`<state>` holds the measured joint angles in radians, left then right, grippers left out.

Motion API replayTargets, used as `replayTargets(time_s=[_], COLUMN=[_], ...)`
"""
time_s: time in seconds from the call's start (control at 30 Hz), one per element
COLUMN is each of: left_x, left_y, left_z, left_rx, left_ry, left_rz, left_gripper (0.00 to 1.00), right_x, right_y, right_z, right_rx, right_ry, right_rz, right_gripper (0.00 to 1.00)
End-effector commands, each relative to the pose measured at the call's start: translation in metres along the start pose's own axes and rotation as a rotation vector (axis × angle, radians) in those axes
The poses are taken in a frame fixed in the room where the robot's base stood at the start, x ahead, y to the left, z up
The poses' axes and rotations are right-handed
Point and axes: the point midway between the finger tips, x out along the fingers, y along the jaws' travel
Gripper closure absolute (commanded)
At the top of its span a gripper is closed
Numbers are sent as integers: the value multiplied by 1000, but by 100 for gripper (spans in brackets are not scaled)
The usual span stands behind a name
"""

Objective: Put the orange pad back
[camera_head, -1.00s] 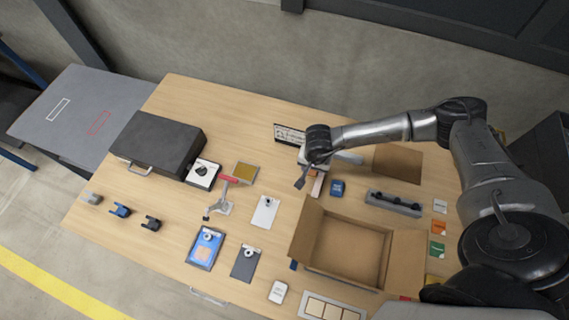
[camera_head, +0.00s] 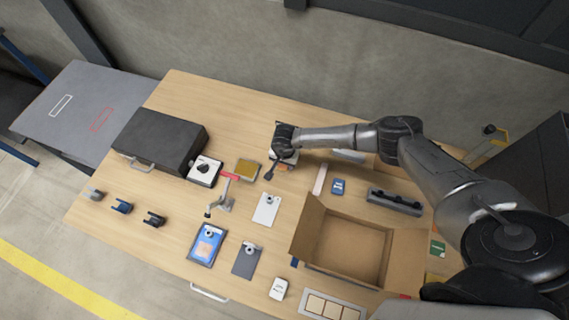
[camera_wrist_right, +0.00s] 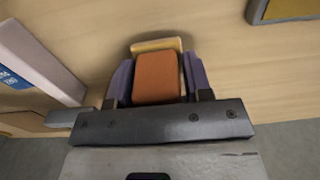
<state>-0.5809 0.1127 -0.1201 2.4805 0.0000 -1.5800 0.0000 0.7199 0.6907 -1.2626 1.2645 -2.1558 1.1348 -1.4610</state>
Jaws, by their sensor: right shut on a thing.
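The orange pad (camera_wrist_right: 157,78) is between the fingers of my right gripper (camera_wrist_right: 160,85) in the right wrist view. It is a rounded orange block with a tan edge showing behind it. The purple-grey fingers are shut on its two sides. In the head view my right gripper (camera_head: 280,158) is over the back middle of the table, and the wrist mostly hides the pad. My left gripper is not in view.
A yellow pad in a grey frame (camera_head: 247,169) lies just left of my right gripper. A red-topped stand (camera_head: 227,192) and a white plate (camera_head: 266,209) are in front. An open cardboard box (camera_head: 345,247) stands to the right. A dark case (camera_head: 160,138) is at left.

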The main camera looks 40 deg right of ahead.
Motion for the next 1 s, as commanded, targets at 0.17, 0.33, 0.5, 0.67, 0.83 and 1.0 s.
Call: replayTargets(time_s=[0.17, 0.33, 0.5, 0.67, 0.83, 1.0], left_x=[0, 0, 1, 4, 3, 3], left_y=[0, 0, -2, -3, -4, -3], left_z=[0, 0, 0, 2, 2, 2], left_rx=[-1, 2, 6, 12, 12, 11], left_ry=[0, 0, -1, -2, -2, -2], left_rz=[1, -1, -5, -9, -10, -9], left_gripper=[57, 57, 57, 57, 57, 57], right_x=[17, 19, 20, 23, 22, 22], right_y=[0, 0, 0, 0, 0, 0], right_z=[0, 0, 0, 0, 1, 1], right_rx=[1, 0, 0, 0, 0, 0], right_ry=[0, 1, 1, 0, 0, 0], right_rz=[0, -1, -1, 0, 0, 0], right_gripper=[92, 92, 92, 52, 36, 29])
